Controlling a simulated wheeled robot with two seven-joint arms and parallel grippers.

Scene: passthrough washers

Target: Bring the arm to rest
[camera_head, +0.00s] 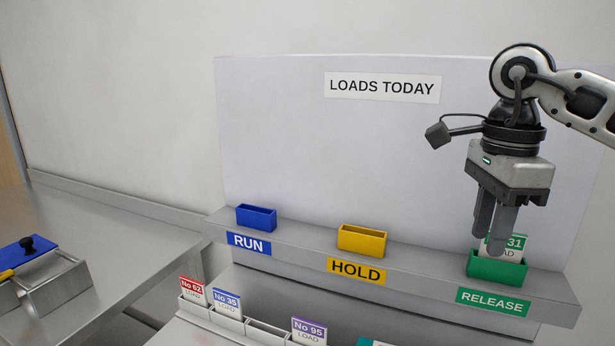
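My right gripper (492,238) points down from the right over the green bin (497,271) labelled RELEASE. A white load card with a green header (513,250), ending in 31, stands in that bin. The fingers are at the card's upper part, and one covers its left side. I cannot tell whether they touch or grip the card. My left gripper is not in view.
On the grey ledge, a blue bin (257,217) labelled RUN and a yellow bin (362,240) labelled HOLD look empty. Below is a rack (262,333) with several cards. A backboard (290,130) stands behind. A metal counter (110,235) lies left.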

